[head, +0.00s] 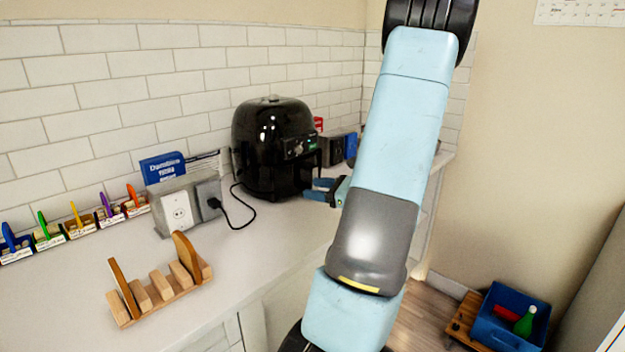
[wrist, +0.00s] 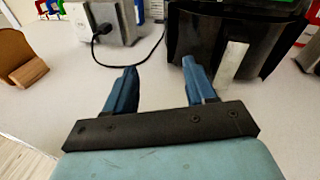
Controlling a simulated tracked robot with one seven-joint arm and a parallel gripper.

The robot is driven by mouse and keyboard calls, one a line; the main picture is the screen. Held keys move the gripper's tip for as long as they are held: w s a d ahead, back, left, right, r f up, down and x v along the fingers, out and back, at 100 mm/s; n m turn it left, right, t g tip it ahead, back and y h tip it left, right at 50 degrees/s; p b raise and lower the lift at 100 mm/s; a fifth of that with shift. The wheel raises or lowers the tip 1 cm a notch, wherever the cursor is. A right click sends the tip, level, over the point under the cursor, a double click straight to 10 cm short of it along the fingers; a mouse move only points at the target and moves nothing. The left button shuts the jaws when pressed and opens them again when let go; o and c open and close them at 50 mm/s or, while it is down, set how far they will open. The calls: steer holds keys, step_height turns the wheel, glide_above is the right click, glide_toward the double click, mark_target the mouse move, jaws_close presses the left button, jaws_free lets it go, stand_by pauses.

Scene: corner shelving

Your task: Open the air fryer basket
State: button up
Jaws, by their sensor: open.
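The black, glossy air fryer (head: 268,140) stands on the counter against the tiled wall in the head view. Its basket front (wrist: 205,50) fills the upper right of the wrist view and looks shut. A pale, upright handle (wrist: 231,62) shows on that front. My gripper (head: 318,190) is just in front of the fryer's lower part in the head view. In the wrist view my gripper (wrist: 158,72) has its two blue fingers wide apart with nothing between them. The handle appears to the right of the right finger, not between the fingers. Contact with the fryer cannot be told.
A socket block (head: 178,208) with a plugged black cord (head: 240,222) is left of the fryer. A wooden rack (head: 160,295) lies nearer on the counter (head: 75,290). Small colored holders (head: 78,228) line the wall. A blue crate (head: 487,325) is on the floor.

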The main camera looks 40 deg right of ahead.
steer(key=s+d+m+h, duration=0.1)
steer(key=d, duration=0.1)
steer(key=s+d+f+m+t+h, duration=0.1)
steer(key=d+m, duration=0.1)
steer(key=d, duration=0.1)
steer(key=s+d+f+m+t+h, duration=0.1)
steer(key=d+m+h, duration=0.1)
steer(key=d, duration=0.1)
steer(key=shift+s+d+f, duration=0.15)
steer(key=shift+f, duration=0.05)
steer(key=shift+d, duration=0.1)
steer(key=w, duration=0.9)
steer(key=w+a, duration=0.1)
steer(key=w, duration=0.3)
steer(key=shift+w, duration=0.3)
steer(key=shift+c, duration=0.3)
jaws_close()
